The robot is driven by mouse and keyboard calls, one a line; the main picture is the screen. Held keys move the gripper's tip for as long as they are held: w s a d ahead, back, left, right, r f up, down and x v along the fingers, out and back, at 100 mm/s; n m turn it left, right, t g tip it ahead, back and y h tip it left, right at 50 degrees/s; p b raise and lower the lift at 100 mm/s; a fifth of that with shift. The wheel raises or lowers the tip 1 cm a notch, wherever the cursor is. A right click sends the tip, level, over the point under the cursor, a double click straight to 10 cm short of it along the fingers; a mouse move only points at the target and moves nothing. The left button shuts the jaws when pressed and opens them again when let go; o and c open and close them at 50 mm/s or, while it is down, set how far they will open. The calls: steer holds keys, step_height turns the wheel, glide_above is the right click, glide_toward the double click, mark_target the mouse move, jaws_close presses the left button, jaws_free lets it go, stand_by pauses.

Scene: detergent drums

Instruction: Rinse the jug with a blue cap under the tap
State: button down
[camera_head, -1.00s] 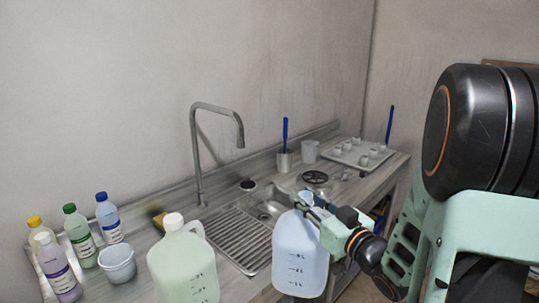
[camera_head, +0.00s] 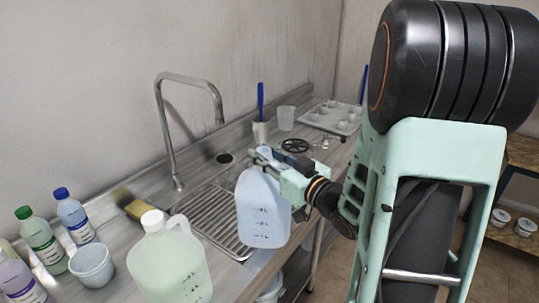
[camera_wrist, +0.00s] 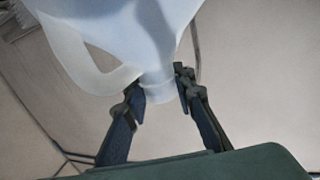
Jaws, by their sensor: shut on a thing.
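A pale blue translucent jug (camera_head: 264,208) with dark level marks hangs upright at the front edge of the sink counter, in front of the ribbed drainer. My gripper (camera_head: 268,158) is shut on its neck from the right. The wrist view shows the neck (camera_wrist: 157,88) between my fingers (camera_wrist: 158,100) and the loop handle beside it. The gripper partly hides the jug's top in the head view; the neck end looks pale blue. The tall curved metal tap (camera_head: 168,125) stands behind and left of the jug, its spout end apart from it.
A greenish jug with a white cap (camera_head: 172,262) stands at the front left. A tray of small cups (camera_head: 330,117) is at the back right.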

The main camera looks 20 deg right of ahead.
steer(key=w+a+f+b, duration=0.3)
steer(key=w+a, duration=0.5)
steer(key=w, duration=0.4)
steer(key=shift+a, duration=0.3)
steer(key=shift+f+b, duration=0.7)
steer(key=shift+b, duration=0.1)
stand_by(0.6)
steer(key=c, duration=1.5)
jaws_free()
steer(key=shift+c, duration=0.2)
